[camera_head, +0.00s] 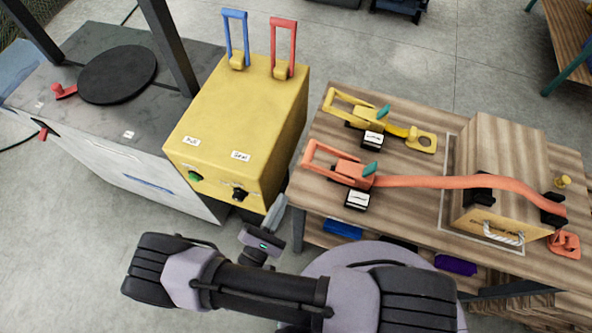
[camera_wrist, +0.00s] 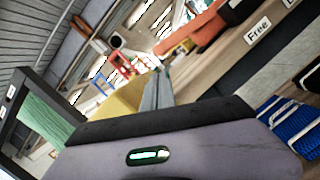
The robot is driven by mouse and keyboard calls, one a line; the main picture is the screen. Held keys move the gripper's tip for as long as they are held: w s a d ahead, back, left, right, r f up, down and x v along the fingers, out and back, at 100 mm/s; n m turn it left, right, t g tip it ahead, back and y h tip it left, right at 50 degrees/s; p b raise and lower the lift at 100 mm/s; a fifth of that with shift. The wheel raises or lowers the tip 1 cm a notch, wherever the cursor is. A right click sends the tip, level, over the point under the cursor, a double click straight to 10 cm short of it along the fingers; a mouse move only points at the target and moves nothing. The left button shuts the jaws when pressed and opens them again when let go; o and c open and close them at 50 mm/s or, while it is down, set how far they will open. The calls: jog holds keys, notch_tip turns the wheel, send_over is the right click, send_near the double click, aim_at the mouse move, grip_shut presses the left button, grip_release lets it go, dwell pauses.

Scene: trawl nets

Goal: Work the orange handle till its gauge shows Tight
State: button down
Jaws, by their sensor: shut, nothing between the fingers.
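The orange handle (camera_head: 322,158) belongs to an orange ratchet on the wooden table, near its left edge. An orange strap (camera_head: 430,182) runs from it over a wooden crate (camera_head: 505,150) to an orange hook (camera_head: 565,243). Its small black-framed gauge (camera_head: 358,199) sits just in front of the ratchet; the reading is too small to make out. My gripper (camera_head: 277,208) is shut and empty, below and left of the orange handle and apart from it. Its closed fingers show in the wrist view (camera_wrist: 157,90), with an orange part (camera_wrist: 196,32) beyond them.
A yellow ratchet (camera_head: 370,113) with its own gauge (camera_head: 373,140) lies behind the orange one. A yellow cabinet (camera_head: 240,120) with blue (camera_head: 236,35) and red (camera_head: 284,45) levers stands left of the table. A "Free" label (camera_wrist: 257,32) shows in the wrist view.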

jog(key=b+x, duration=0.1)
jog(key=x, duration=0.8)
jog(key=shift+w+d, duration=0.1)
jog(key=shift+w, duration=0.15)
